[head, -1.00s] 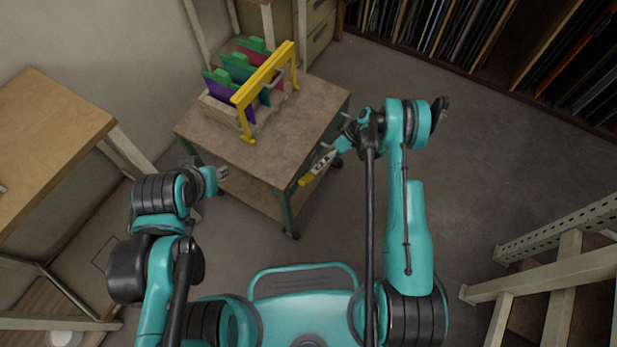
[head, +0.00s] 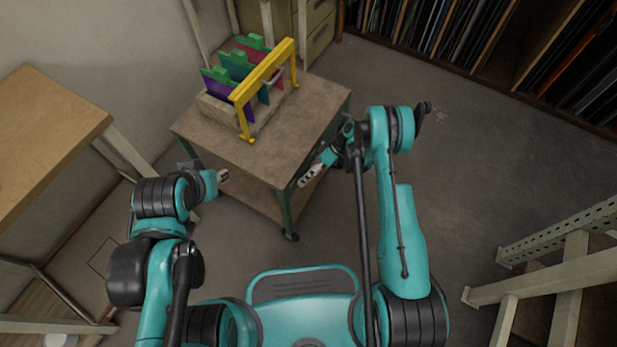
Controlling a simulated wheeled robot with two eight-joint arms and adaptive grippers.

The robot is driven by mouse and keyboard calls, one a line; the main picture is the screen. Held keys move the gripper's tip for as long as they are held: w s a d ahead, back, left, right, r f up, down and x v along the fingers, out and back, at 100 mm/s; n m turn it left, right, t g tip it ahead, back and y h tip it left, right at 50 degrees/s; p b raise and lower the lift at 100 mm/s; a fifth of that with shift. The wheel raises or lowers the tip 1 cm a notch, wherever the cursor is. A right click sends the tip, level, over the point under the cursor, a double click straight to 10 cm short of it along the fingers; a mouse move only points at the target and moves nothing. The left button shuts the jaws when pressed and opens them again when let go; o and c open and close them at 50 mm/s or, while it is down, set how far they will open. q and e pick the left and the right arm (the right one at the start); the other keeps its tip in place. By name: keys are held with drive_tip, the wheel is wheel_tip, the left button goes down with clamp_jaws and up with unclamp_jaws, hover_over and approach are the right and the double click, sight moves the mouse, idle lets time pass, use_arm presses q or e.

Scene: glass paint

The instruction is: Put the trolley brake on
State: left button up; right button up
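The trolley (head: 230,152) stands ahead of me, with a brown top, a lower shelf and green legs. A castor (head: 291,236) shows under its near leg. My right gripper (head: 304,181) is beside the trolley's right side, close to the near leg and below the top. I cannot tell whether it touches the trolley or whether its fingers are open. No brake part shows clearly. My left gripper (head: 224,175) is in front of the trolley's near left side; its fingers are too small to read.
On the trolley stands a wooden rack with coloured panels (head: 216,87) under a yellow frame (head: 264,76). A wooden table (head: 45,140) is at left, a pale metal stand (head: 560,262) at right, and shelves (head: 500,55) behind. Floor right of the trolley is clear.

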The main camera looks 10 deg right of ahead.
drive_tip(key=shift+c, duration=0.9)
drive_tip(key=shift+w+d+g+y, duration=0.15)
drive_tip(key=shift+g+y, duration=0.35)
drive_tip(key=o, duration=1.6)
drive_tip(key=shift+r, duration=0.1)
wheel_tip(320, 180, up, 9)
drive_tip(key=shift+f, duration=0.15)
drive_tip(key=shift+r, duration=0.65)
